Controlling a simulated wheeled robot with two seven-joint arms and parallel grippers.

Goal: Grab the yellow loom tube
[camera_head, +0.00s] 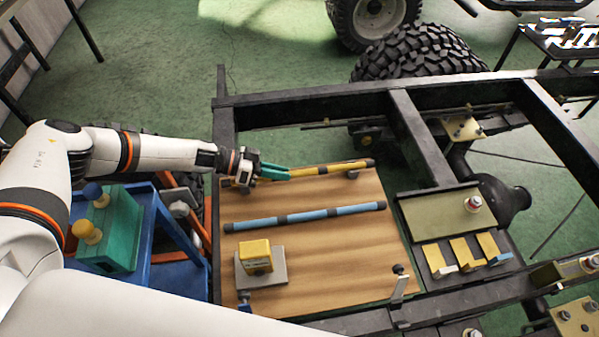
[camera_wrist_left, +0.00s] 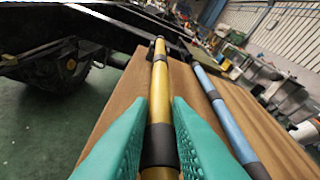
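The yellow loom tube (camera_head: 340,167) has black bands and lies along the far side of the brown board. In the left wrist view the yellow tube (camera_wrist_left: 159,86) runs away from me between the teal fingers. My left gripper (camera_head: 283,173) is at the left part of the tube, its fingers pointing right along it. In the left wrist view the left gripper (camera_wrist_left: 159,108) is open, one finger on each side of the tube near a black band. Narrow gaps show at the fingertips. Contact farther back cannot be told. My right gripper is out of view.
A blue tube (camera_head: 306,215) with black bands lies nearer on the board (camera_head: 330,257). A yellow block (camera_head: 256,256) sits on a grey plate. Black chassis rails (camera_head: 310,105) frame the board. A blue cart (camera_head: 165,275) with a teal box (camera_head: 113,230) stands left.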

